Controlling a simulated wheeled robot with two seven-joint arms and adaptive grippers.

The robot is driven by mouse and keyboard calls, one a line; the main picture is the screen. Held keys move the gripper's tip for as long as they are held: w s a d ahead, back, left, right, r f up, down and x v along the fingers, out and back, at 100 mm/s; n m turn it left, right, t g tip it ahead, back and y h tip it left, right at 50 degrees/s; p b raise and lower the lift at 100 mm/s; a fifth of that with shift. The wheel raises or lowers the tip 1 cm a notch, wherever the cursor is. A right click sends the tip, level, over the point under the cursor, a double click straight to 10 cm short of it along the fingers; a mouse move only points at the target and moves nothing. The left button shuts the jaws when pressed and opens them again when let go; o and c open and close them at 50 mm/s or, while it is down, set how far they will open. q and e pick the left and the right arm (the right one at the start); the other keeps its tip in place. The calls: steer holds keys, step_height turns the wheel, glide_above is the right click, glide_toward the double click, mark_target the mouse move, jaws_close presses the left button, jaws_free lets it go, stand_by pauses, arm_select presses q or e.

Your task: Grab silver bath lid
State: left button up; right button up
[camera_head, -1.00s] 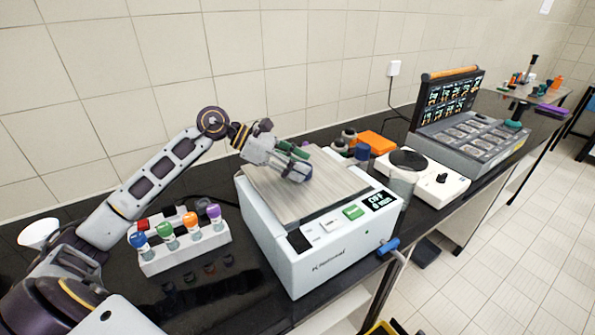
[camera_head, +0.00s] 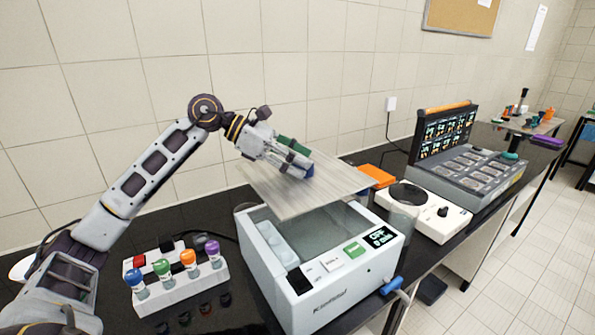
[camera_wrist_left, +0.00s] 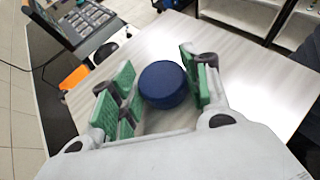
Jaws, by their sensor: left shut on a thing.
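The silver bath lid (camera_head: 268,200) is a flat, brushed plate held above the white bath (camera_head: 330,292). The bath's inside shows under the lid. My left gripper (camera_head: 306,172) is shut on the round blue knob of the lid. In the left wrist view the blue knob (camera_wrist_left: 163,84) sits between the green-padded fingers, and the lid (camera_wrist_left: 232,72) spreads out behind it. The lid's far part hides some of the counter. My right gripper is not in view.
A white rack (camera_head: 178,290) with several coloured-cap bottles stands left of the bath. A white hotplate (camera_head: 432,216) and an open grey case (camera_head: 470,158) stand to the right. A blue-handled tap (camera_head: 390,285) sticks out from the bath's front right. The tiled wall is behind.

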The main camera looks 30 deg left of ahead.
arm_select(q)
steer(key=shift+r, duration=2.05)
